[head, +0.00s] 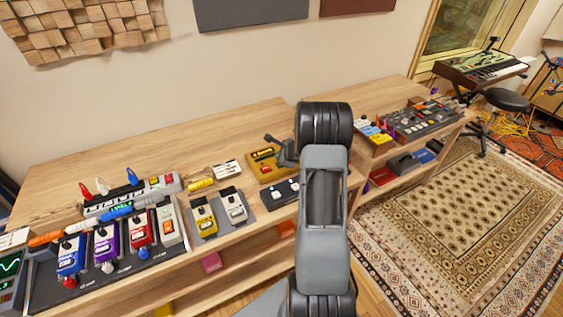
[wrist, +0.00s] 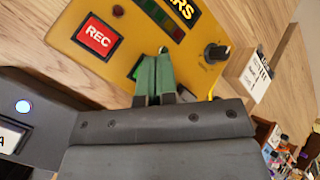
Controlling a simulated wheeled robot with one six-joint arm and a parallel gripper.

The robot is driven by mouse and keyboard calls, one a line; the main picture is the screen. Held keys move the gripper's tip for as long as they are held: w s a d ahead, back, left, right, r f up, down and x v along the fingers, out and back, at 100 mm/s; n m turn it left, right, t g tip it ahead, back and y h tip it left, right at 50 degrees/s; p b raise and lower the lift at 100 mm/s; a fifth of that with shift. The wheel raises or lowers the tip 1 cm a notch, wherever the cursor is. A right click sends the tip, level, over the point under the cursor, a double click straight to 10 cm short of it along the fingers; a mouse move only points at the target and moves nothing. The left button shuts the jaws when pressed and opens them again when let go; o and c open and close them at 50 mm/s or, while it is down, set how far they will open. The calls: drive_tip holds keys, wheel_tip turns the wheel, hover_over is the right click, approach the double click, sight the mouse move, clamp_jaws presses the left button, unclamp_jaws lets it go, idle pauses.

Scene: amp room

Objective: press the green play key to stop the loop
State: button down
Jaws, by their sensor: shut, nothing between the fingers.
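The yellow looper box (head: 262,168) lies on the wooden bench in the head view, beside my gripper (head: 278,146). In the wrist view the looper's yellow panel (wrist: 203,85) fills the upper middle. A red REC key (wrist: 96,37) is at its left. A bit of a green key (wrist: 135,70) shows beside the fingers; the rest is hidden behind them. My gripper (wrist: 158,56) has its green fingers shut together and empty, in front of that key. I cannot tell whether they touch it.
A dark pedal (head: 282,192) is just in front of the looper. Yellow and white pedals on a grey board (head: 210,232) stand to the left. A white card (wrist: 256,76) is right of the looper. A mixer (head: 425,116) is farther right.

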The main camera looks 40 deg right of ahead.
idle(0.3)
drive_tip(key=shift+r+p, duration=1.8)
drive_tip(key=shift+r, duration=0.75)
